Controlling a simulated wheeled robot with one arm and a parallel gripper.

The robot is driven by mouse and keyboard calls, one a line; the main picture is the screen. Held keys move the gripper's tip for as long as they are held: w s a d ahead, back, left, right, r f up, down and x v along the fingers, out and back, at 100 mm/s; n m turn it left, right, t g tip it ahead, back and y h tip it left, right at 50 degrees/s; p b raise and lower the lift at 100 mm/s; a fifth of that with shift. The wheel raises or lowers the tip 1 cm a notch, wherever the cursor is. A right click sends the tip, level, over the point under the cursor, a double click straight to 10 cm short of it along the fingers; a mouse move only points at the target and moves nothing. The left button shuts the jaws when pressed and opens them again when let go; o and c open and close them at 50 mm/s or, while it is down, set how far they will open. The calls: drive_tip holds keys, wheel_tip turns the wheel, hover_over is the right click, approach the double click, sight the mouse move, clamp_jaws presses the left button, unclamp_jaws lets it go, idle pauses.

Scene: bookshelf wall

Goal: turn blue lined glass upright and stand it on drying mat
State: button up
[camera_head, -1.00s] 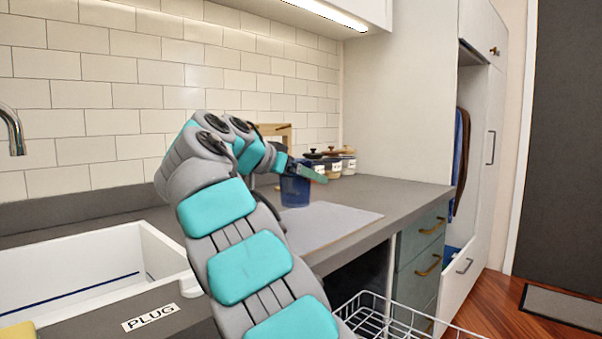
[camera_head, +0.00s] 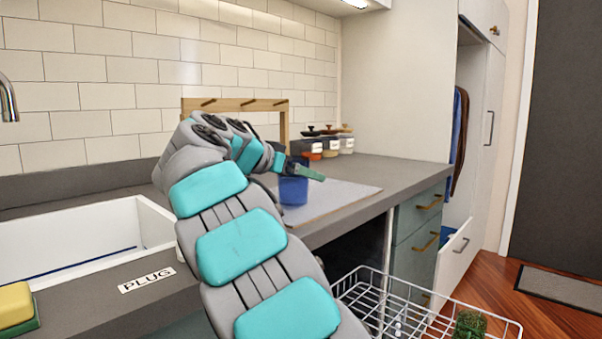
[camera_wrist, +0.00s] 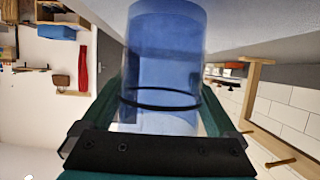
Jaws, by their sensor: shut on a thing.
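The blue lined glass (camera_head: 293,190) is in my gripper (camera_head: 307,172), low over the left part of the grey drying mat (camera_head: 345,196) in the head view. Its axis looks about vertical there. I cannot tell whether its base touches the mat or which end is open. In the wrist view the glass (camera_wrist: 165,60) is see-through blue with a dark ring around it. The green fingers of my gripper (camera_wrist: 160,100) are on both sides of it, shut on it.
A wooden rack (camera_head: 235,104) and several lidded jars (camera_head: 330,145) stand at the back of the counter. The white sink (camera_head: 80,250) is at left, with a yellow sponge (camera_head: 15,305) in front. A wire basket (camera_head: 375,290) is below the counter's front edge.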

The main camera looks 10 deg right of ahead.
drive_tip(key=shift+f+b, duration=0.5)
drive_tip(key=shift+b, duration=0.05)
drive_tip(key=o, duration=1.4)
drive_tip(key=shift+a, duration=0.1)
drive_tip(key=shift+v, duration=3.85)
